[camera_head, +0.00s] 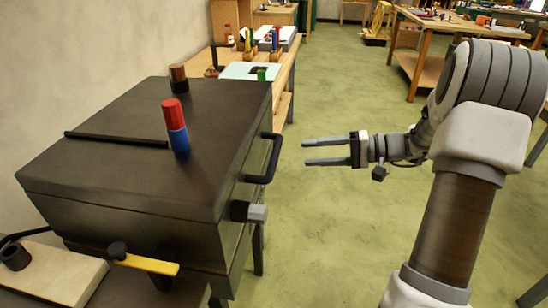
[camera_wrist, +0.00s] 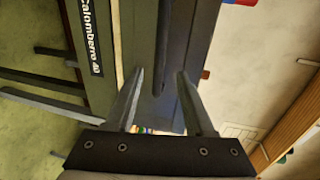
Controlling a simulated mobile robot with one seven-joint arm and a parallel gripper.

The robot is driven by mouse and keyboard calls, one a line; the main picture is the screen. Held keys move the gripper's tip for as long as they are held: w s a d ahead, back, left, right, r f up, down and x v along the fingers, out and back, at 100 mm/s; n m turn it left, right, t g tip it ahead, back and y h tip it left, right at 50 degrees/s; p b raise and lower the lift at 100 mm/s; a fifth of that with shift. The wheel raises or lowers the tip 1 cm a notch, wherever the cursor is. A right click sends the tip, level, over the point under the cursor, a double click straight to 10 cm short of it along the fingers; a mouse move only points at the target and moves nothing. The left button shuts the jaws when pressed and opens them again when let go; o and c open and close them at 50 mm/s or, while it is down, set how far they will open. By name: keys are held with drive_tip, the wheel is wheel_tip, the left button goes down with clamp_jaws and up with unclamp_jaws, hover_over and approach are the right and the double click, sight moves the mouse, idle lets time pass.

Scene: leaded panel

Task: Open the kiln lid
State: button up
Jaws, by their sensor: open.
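The kiln (camera_head: 160,240) is a dark box at the left in the head view. Its flat lid (camera_head: 110,175) lies down on the body. A black bar handle (camera_head: 268,160) sticks out from the lid's right side. My gripper (camera_head: 305,152) is open and empty, level with the handle and apart from it, its fingers pointing left towards it. In the wrist view, my gripper (camera_wrist: 160,75) faces the kiln's labelled side (camera_wrist: 100,20), and a dark bar, seemingly the handle (camera_wrist: 162,45), appears between the fingers.
On the lid stand a red and blue cylinder (camera_head: 176,127) and a brown and black one (camera_head: 178,78); a dark rod (camera_head: 115,140) lies there. A grey-ended knob (camera_head: 256,214) and yellow lever (camera_head: 150,264) project from the kiln. Open floor (camera_head: 330,230) lies right of it.

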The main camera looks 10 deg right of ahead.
sight(274, 152)
drive_tip(key=b+x, duration=0.1)
drive_tip(key=x, duration=0.9)
drive_tip(key=shift+a, duration=0.1)
clamp_jaws()
idle(1.1)
